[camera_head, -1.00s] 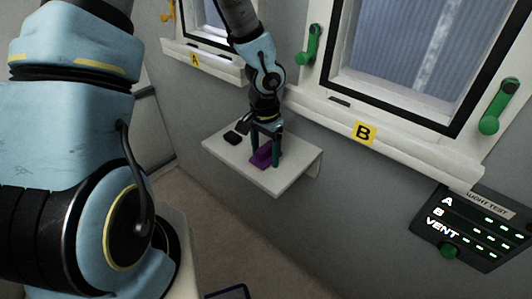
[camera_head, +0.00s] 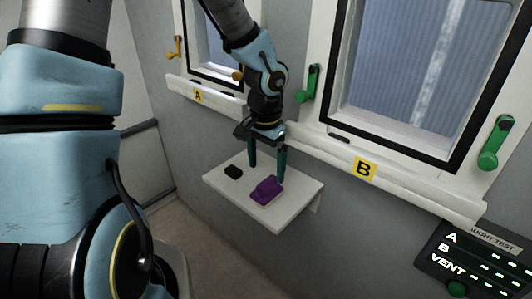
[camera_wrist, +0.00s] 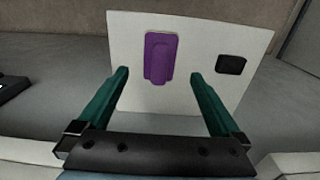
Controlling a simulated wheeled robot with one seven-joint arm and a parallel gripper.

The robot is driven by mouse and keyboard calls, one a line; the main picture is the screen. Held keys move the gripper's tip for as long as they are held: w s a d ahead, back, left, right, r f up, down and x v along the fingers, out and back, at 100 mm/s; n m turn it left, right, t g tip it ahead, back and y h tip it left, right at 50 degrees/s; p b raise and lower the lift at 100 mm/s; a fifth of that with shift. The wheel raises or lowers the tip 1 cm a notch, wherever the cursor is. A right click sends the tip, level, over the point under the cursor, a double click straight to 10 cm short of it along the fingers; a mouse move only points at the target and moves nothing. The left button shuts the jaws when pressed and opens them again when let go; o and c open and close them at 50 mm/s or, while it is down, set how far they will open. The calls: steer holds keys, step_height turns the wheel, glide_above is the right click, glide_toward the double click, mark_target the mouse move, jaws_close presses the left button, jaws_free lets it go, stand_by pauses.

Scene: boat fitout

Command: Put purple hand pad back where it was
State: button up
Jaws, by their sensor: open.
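The purple hand pad (camera_head: 266,190) lies on a small white wall shelf (camera_head: 286,213), right of a small black block. My gripper (camera_head: 267,180) is open and empty, pointing down over the shelf, with its teal fingertips near the pad's far side. In the wrist view the purple hand pad (camera_wrist: 161,58) lies on the white shelf (camera_wrist: 205,30), ahead of and between the open fingers of my gripper (camera_wrist: 160,75). The pad appears free of both fingers.
The black block (camera_head: 233,172) sits at the shelf's left. Above are the sill of window A (camera_head: 198,95) and that of window B (camera_head: 364,168), with green handles (camera_head: 312,83). A dark display panel (camera_head: 475,260) is at the lower right. Bare shelf surrounds the pad.

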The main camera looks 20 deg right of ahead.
mark_target(266, 182)
step_height(266, 182, up, 4)
steer(key=a+r+n, duration=0.2)
steer(key=a+n, duration=0.3)
steer(key=a, duration=0.7)
steer(key=w+a+r+n+t, duration=0.1)
steer(key=a+n, duration=0.5)
steer(key=a, duration=0.7)
steer(key=shift+w+r+t, duration=0.25)
steer(key=shift+r+t, duration=0.05)
steer(key=shift+r, duration=0.2)
steer(key=shift+a, duration=0.1)
